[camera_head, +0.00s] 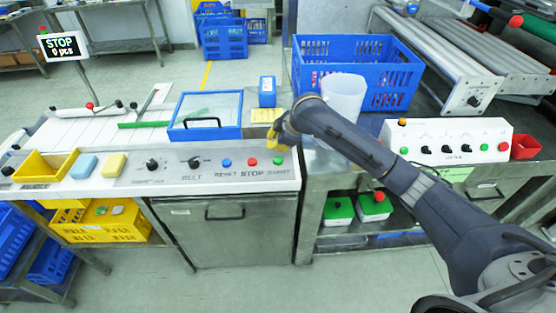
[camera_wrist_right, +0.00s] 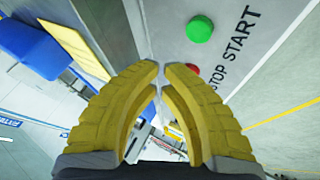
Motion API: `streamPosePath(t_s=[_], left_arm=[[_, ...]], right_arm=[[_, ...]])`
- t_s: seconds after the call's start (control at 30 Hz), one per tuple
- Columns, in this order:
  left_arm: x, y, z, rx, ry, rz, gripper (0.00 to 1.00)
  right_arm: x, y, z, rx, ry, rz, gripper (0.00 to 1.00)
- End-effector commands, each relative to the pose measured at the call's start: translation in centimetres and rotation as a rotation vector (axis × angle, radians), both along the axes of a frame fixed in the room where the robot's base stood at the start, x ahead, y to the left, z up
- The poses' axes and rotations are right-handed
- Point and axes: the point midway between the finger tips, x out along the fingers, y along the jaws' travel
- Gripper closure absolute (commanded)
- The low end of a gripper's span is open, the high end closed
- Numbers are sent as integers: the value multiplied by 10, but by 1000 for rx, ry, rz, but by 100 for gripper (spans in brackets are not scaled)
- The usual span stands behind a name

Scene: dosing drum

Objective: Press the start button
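The green start button (camera_head: 278,160) is on the light control panel (camera_head: 130,178), at its right end, beside the printed word START. In the right wrist view the green button (camera_wrist_right: 200,29) stands beyond and to the right of my fingertips, with a clear gap. The red stop button (camera_head: 252,162) is to its left, and in the wrist view it (camera_wrist_right: 192,70) is partly hidden behind a finger. My right gripper (camera_head: 271,142), with yellow fingers, hangs just above and behind the green button. Its fingertips (camera_wrist_right: 162,66) nearly meet, with nothing between them. My left gripper is out of view.
A blue reset button (camera_head: 227,163) and black knobs share the panel. A blue-framed lid (camera_head: 206,134) and a small blue box (camera_head: 267,92) are behind it.

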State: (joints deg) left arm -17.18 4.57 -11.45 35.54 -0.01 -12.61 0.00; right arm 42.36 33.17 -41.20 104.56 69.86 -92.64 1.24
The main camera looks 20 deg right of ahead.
Motion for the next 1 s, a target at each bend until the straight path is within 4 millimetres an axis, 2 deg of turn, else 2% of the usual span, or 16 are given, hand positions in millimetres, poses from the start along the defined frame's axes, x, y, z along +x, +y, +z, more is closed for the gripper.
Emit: streamPosePath(t_s=[0.2,0.4,0.9,0.93,1.0], left_arm=[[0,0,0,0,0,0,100],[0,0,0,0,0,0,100],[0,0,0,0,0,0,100],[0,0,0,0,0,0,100],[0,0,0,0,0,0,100]], right_arm=[[0,0,-22,-1,3,-1,100],[0,0,-34,-1,0,0,100],[0,0,-40,-1,0,1,100],[0,0,-40,-1,0,1,95],[0,0,-40,-1,0,1,100]])
